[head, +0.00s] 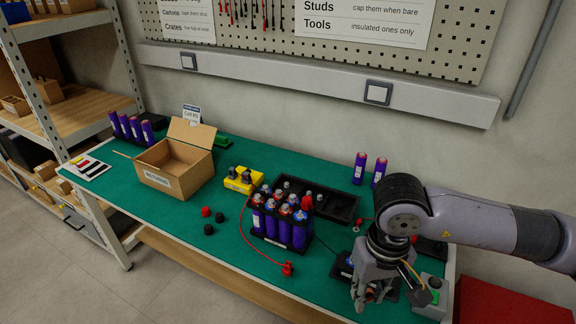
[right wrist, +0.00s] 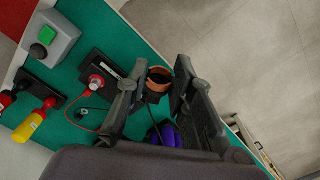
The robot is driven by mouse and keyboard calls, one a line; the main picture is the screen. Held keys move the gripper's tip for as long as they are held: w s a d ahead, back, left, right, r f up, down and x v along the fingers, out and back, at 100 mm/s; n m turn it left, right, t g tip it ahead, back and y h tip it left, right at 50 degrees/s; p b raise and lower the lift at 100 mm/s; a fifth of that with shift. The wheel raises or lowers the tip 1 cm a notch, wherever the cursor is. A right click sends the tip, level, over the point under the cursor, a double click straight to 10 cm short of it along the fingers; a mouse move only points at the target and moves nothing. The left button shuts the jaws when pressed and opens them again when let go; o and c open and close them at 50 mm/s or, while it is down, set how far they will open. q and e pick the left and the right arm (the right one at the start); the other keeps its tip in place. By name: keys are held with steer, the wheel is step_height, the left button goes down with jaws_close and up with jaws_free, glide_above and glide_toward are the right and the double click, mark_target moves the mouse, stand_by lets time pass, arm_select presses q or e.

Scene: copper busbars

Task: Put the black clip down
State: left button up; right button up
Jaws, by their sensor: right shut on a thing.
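My right gripper (head: 370,296) is low over the front right of the green bench in the head view, fingers pointing down. In the right wrist view its two fingers (right wrist: 158,88) stand either side of a small dark piece (right wrist: 153,97), which I take for the black clip; the fingers hide much of it. A dark lead runs close by. The clip cannot be made out in the head view. A red clip (head: 287,268) with a red lead lies on the bench, left of the gripper. My left gripper is not in view.
A grey box with a green button (head: 432,296) stands right of the gripper. A crate of purple cells (head: 282,232) stands to the left, with an open cardboard box (head: 178,160) farther off. Bare green mat lies at front left.

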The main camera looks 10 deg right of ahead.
steer(key=shift+s, duration=0.1)
steer(key=w+a+r+m, duration=0.2)
steer(key=w+m, duration=0.6)
steer(key=m, duration=0.1)
step_height(320, 180, up, 3)
steer(key=m, duration=1.2)
glide_above(319, 284)
steer(key=shift+f+b, duration=0.2)
steer(key=shift+b, duration=0.15)
step_height(319, 284, down, 19)
steer(key=shift+f+p, duration=0.2)
steer(key=shift+p, duration=0.75)
steer(key=shift+f+b, duration=0.35)
steer(key=shift+f, duration=0.05)
steer(key=o, duration=0.8)
steer(key=shift+r, duration=0.1)
steer(key=shift+o, duration=0.2)
